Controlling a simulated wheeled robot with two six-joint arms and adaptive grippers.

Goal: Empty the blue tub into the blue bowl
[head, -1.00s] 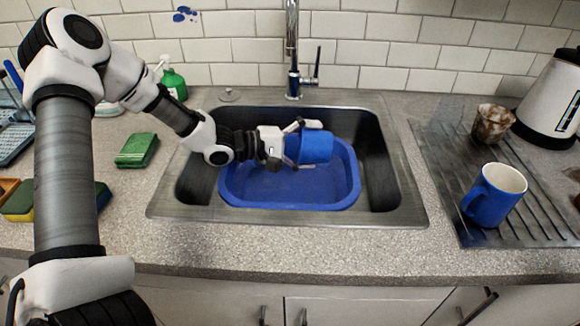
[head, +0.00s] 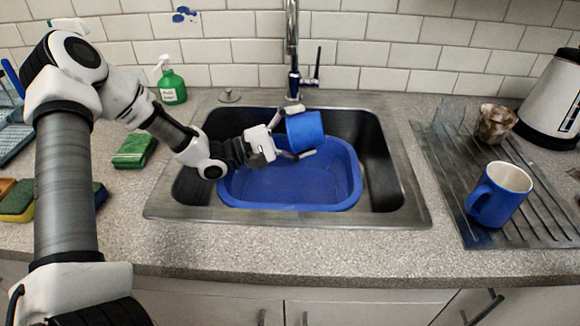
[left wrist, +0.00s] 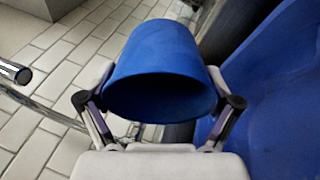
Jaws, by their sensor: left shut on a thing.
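The blue tub (head: 305,128) is held by my left gripper (head: 289,137) above the back part of the blue bowl (head: 290,190), near the tap. In the head view the tub lies well over, and I cannot see into it. In the left wrist view the tub (left wrist: 158,65) sits between the two fingers, its dark opening towards the camera; I cannot tell whether anything is inside. The bowl stands in the sink; its visible floor looks bare. Its blue wall (left wrist: 255,90) shows at the right of the left wrist view. My right gripper is not in view.
The steel tap (head: 293,60) stands close behind the tub. A blue mug (head: 500,195) and a brown-stained glass (head: 495,123) stand on the draining board at right, near a kettle (head: 550,100). A green sponge (head: 134,151) and a green spray bottle (head: 172,85) are at left.

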